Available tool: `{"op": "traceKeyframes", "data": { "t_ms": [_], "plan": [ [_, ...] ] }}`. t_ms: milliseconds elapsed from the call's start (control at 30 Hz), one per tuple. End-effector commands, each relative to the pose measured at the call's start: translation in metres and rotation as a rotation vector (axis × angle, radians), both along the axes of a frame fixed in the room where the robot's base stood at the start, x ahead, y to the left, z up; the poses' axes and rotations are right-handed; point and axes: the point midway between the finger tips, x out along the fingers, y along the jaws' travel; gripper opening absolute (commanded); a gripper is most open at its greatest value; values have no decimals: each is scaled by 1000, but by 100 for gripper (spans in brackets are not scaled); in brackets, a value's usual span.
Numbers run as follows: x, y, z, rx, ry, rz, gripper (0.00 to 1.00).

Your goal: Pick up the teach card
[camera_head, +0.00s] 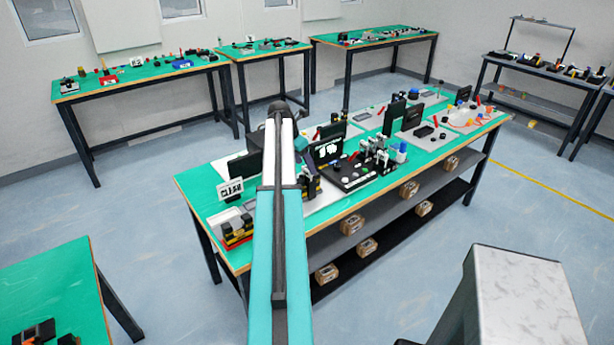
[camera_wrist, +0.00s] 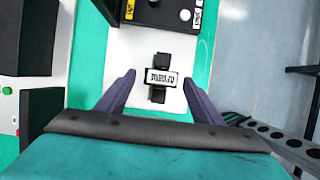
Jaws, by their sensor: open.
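In the wrist view, a small white card with dark lettering (camera_wrist: 161,77) sits on a black holder (camera_wrist: 158,95) on a pale board (camera_wrist: 130,45). Its lettering is too small to read surely, so I cannot be certain that it is the teach card. My gripper (camera_wrist: 158,78) is open, with one purple-grey finger on each side of the card and gaps to both. Nothing is held. In the head view my own arm crosses the middle of the picture, and I cannot make out the gripper or this card there.
A black panel with a white knob and yellow and white labels (camera_wrist: 165,12) lies just beyond the card. Dark boxes (camera_wrist: 25,40) stand at left. Open floor lies right of the table.

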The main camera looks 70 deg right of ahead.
Motion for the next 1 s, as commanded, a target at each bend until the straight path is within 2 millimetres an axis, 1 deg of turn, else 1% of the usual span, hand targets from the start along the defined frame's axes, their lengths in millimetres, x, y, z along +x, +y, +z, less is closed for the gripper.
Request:
{"op": "traceKeyframes", "data": {
  "t_ms": [167, 300, 400, 533, 1000],
  "plan": [
    [-6, -2, -15, 2, 1, -1, 61],
    [-9, -7, -28, 1, 0, 0, 61],
    [-10, -9, -33, 0, 0, -1, 61],
    [-10, -9, -36, 0, 0, -1, 61],
    [-10, -9, -36, -1, -1, 0, 61]
  ]
}}
